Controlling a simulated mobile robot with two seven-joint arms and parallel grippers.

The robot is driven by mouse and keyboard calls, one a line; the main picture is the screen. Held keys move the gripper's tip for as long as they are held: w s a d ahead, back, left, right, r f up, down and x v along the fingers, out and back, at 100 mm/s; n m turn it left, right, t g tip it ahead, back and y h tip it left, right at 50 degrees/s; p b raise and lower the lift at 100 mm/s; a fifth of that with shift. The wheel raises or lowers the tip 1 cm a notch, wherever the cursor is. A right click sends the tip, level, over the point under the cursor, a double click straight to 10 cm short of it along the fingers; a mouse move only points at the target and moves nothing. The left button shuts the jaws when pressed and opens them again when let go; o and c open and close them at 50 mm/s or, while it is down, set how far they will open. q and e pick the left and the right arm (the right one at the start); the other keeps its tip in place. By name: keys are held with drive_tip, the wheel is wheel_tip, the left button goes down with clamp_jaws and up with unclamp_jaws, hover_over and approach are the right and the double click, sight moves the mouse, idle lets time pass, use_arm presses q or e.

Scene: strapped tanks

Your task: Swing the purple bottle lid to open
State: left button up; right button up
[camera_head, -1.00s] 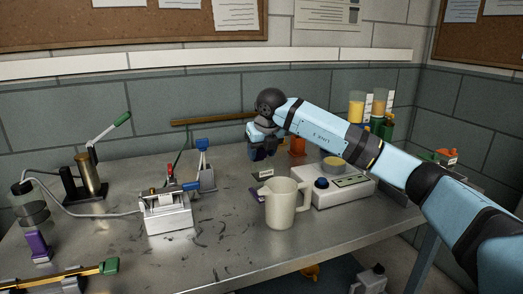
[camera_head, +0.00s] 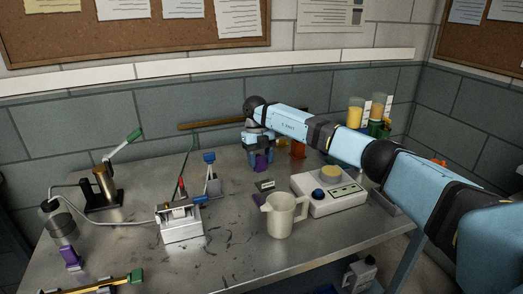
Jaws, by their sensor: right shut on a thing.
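My right arm reaches in from the right, and its gripper (camera_head: 259,163) points down at the back middle of the table. Its fingers are shut on a small purple thing (camera_head: 262,160), which looks like the purple bottle. The fingers hide much of it, so I cannot tell whether they hold its lid or its body, or whether the lid is open. My left gripper is not in view.
An orange bottle (camera_head: 298,149) stands just right of the gripper. A cream jug (camera_head: 285,215) and a white device (camera_head: 329,193) stand in front. A clamp stand (camera_head: 211,178) and a metal box (camera_head: 181,226) are to the left.

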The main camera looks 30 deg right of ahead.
drive_tip(key=shift+w+g+p, duration=0.2)
drive_tip(key=shift+g+p, duration=0.15)
drive_tip(key=shift+g, duration=0.15)
drive_tip(key=o, duration=0.9)
drive_tip(key=shift+o, duration=0.2)
drive_tip(key=v, duration=1.3)
drive_tip(key=shift+w+d+r, duration=0.25)
drive_tip(key=shift+w, duration=0.05)
